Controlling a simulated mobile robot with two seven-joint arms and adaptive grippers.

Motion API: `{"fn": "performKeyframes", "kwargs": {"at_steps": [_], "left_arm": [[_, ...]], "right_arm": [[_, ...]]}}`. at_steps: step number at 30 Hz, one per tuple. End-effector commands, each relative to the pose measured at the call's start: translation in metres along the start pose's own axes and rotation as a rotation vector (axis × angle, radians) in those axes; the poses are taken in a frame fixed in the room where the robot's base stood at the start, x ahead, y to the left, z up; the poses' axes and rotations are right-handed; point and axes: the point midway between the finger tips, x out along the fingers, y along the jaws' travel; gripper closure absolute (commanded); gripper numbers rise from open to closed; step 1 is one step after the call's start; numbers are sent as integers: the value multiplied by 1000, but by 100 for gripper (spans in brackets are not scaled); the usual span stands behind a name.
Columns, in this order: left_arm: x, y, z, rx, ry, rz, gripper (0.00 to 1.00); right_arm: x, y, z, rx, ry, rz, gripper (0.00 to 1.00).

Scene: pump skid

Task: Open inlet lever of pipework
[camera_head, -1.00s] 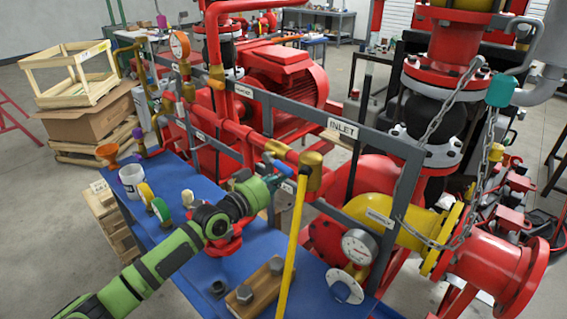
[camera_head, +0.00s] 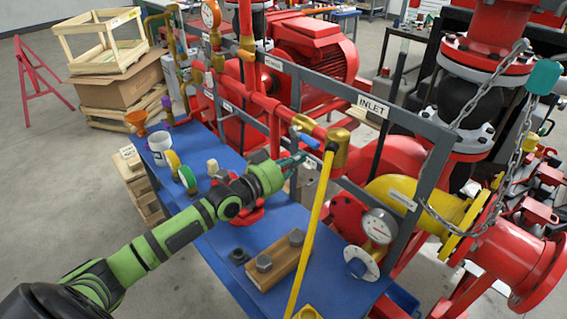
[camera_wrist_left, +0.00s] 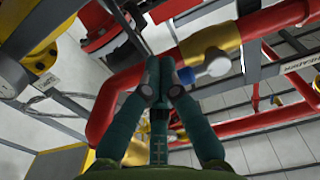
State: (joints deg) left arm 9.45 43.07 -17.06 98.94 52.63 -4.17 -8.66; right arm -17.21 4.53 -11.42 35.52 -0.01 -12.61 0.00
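A brass valve (camera_head: 338,148) sits on the red pipe just below the INLET label (camera_head: 373,106). A blue handle (camera_head: 306,140) is beside it on the left, and a long yellow bar (camera_head: 312,222) slopes down in front of it. I cannot tell which of these is the inlet lever. In the left wrist view the brass valve (camera_wrist_left: 210,36) has a silver stem and a blue handle (camera_wrist_left: 188,76) just right of my fingertips. My left gripper (camera_head: 299,163) is just below the blue handle; its teal fingers (camera_wrist_left: 161,75) are together, with nothing seen held. My right gripper is not in view.
A grey frame (camera_head: 310,80) runs along the skid behind the valve. A blue bench (camera_head: 215,225) below my left arm holds a wooden block with bolts (camera_head: 277,262) and gauges. A gauge (camera_head: 380,227) and a chain (camera_head: 510,150) are at the right.

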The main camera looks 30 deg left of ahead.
Motion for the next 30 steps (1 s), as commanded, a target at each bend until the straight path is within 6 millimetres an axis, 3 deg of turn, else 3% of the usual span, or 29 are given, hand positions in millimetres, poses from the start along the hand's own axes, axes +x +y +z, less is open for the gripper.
{"fn": "performKeyframes", "kwargs": {"at_steps": [15,30], "left_arm": [[-51,0,-1,1,-2,0,100],[-55,0,0,0,0,0,100]], "right_arm": [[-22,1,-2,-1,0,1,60],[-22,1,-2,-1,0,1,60]]}}
